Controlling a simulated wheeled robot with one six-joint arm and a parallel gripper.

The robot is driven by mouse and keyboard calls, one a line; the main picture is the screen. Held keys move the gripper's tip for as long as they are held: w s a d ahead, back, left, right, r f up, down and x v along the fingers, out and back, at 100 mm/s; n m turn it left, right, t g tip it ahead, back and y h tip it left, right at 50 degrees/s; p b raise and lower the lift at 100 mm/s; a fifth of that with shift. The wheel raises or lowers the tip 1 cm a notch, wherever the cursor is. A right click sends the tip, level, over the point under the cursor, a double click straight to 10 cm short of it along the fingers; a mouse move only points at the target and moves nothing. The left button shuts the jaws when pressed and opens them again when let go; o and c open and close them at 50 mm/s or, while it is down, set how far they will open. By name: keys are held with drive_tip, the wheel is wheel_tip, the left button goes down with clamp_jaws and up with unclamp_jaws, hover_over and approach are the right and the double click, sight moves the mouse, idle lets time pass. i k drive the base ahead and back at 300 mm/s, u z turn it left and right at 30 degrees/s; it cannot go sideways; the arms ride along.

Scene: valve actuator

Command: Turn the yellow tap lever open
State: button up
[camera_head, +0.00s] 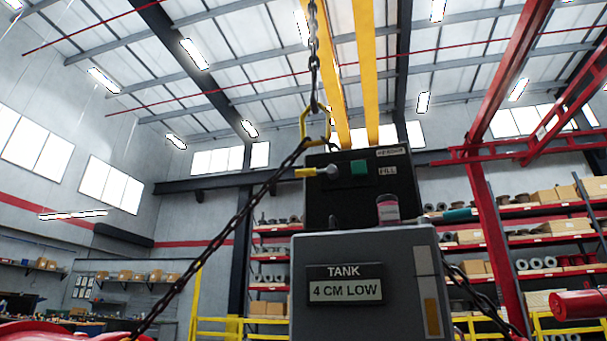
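A yellow tap lever (306,173) sticks out to the left of a pale round fitting (329,170) on a black box (345,195). The lever lies nearly level. A green square (359,167) and a small label reading FILL (387,171) are to its right. Below and in front is a grey tank unit (410,262) with a sign reading TANK (343,271) and a display reading 4 CM LOW (345,291). My gripper is not in view.
A dark chain (215,245) runs diagonally up to a yellow ring (317,125), passing close to the lever's left. Another chain (313,50) hangs from above. A red-topped clear cup (387,209) stands on the grey unit. Shelves (555,240) fill the right background.

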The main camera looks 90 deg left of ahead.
sight(331, 171)
drive_tip(key=u, duration=1.65)
